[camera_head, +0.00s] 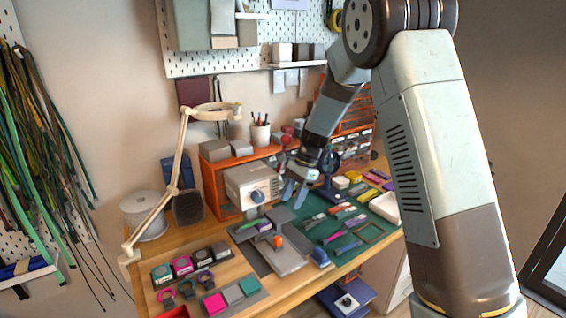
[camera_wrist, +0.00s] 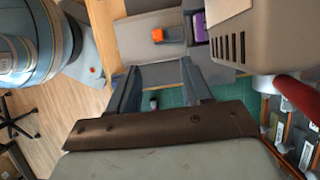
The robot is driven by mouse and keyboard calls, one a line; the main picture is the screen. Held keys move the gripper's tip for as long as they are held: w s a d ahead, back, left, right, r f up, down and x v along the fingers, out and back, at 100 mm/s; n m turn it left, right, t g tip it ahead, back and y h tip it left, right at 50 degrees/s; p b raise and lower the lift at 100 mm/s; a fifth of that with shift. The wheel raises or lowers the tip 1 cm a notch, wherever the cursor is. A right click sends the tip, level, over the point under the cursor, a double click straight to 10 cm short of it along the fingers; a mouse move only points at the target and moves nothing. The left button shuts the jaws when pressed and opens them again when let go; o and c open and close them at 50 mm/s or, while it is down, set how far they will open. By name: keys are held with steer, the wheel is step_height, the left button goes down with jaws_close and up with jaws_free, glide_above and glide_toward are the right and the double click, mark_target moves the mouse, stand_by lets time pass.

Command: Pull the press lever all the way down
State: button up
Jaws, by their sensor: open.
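The press appears to be the light grey box-shaped machine (camera_head: 252,186) with a blue knob on its front. In the wrist view its vented housing (camera_wrist: 245,38) is at the upper right. A dark red bar on a pale metal shaft, which looks like the press lever (camera_wrist: 299,94), sticks out beside the housing at the right edge. My gripper (camera_head: 295,191) is open, fingers pointing down, just right of the housing. In the wrist view nothing is between its fingers (camera_wrist: 160,84), and the red bar lies outside them.
A grey base plate (camera_head: 285,262) with an orange piece (camera_head: 278,242) lies in front of the press. A green mat (camera_head: 342,238) with several tools lies to the right. An orange shelf (camera_head: 212,182) stands behind. A lamp arm (camera_head: 181,150) rises at left.

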steer(key=shift+c, duration=0.4)
steer(key=shift+d+r, duration=0.1)
steer(key=shift+r, duration=0.05)
steer(key=shift+c, duration=0.8)
steer(key=s+d+r, duration=0.1)
steer(key=d+r, duration=0.1)
steer(key=r, duration=0.1)
steer(key=s+d+r+n+t, duration=0.1)
steer(key=s+d+r, duration=0.1)
steer(key=r, duration=0.1)
steer(key=s+d+r+n, duration=0.1)
steer(key=r, duration=0.2)
steer(key=shift+s+d+t, duration=0.2)
steer(key=shift+d+t, duration=0.1)
steer(key=shift+d, duration=0.1)
jaws_close()
steer(key=s+d+r+n+t+h, duration=0.1)
steer(key=s+d+r+n+t, duration=0.1)
steer(key=s, duration=0.7)
steer(key=s+d+r+n+t+h, duration=0.1)
steer(key=s+d+r+n+t, duration=0.1)
steer(key=s+d+r+n, duration=0.2)
steer(key=s+d+r+n+t+h, duration=0.1)
steer(key=s+d+r+n+t, duration=0.1)
steer(key=s+d+r, duration=0.5)
steer(key=shift+s+d+n+t+h, duration=0.35)
steer(key=shift+s+d, duration=1.45)
steer(key=shift+s, duration=1.5)
steer(key=shift+s, duration=0.1)
